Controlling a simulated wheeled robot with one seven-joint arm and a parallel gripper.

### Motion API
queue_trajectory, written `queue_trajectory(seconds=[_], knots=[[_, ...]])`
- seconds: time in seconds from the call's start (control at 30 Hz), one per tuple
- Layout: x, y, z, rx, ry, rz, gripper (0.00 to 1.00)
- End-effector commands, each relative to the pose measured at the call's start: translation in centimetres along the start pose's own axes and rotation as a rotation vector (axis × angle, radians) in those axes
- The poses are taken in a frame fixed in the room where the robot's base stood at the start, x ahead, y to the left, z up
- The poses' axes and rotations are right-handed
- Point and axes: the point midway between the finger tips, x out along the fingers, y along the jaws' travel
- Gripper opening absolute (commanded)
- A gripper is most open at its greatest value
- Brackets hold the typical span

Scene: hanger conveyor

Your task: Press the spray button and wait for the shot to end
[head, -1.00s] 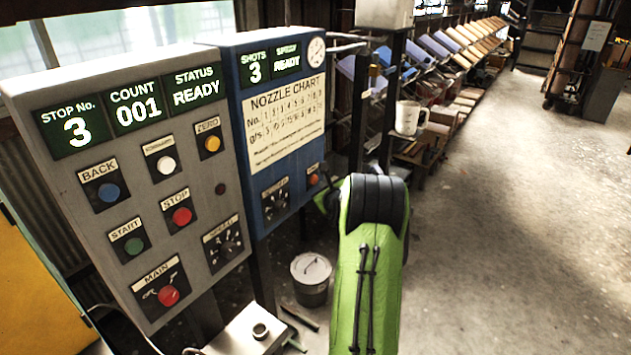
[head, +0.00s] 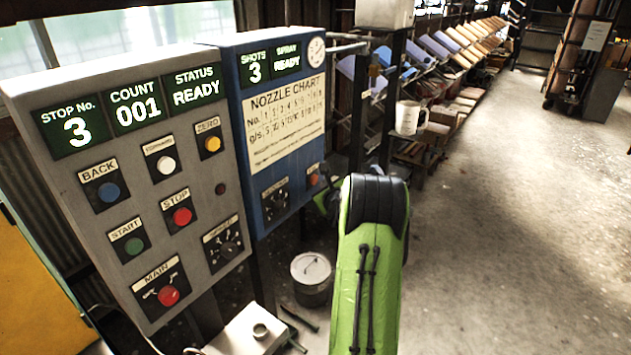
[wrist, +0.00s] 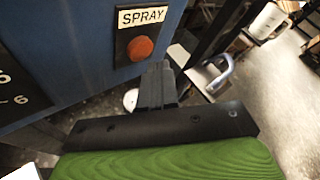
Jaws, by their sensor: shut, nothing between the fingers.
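The spray button (wrist: 140,48) is a round orange-red button under a SPRAY label on the blue cabinet, near the top middle of the wrist view. In the head view the spray button (head: 313,179) is small at the cabinet's lower right, beside my green arm. My gripper (wrist: 158,68) is shut and empty, its fingertips just below and right of the button in the picture. I cannot tell whether they touch it. The spray display (head: 286,60) reads READY, and the shots display (head: 254,69) reads 3. In the head view my gripper is mostly hidden behind my arm.
The grey control panel (head: 130,240) with several buttons stands left of the blue cabinet (head: 240,120). A white mug (head: 408,118) sits on a small shelf at right. A lidded bucket (head: 312,275) stands on the floor below. The floor at right is open.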

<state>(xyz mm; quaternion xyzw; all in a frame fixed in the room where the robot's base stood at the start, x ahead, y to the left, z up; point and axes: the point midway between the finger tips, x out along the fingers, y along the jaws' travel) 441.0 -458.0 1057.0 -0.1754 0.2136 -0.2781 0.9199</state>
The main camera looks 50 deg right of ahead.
Motion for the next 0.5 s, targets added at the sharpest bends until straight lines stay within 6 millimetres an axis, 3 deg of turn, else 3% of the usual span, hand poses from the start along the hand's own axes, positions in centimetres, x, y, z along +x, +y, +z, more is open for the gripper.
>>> queue_trajectory(seconds=[0.5], knots=[[0.59, 0.44, 0.46, 0.000, 0.000, 0.000, 0.00]])
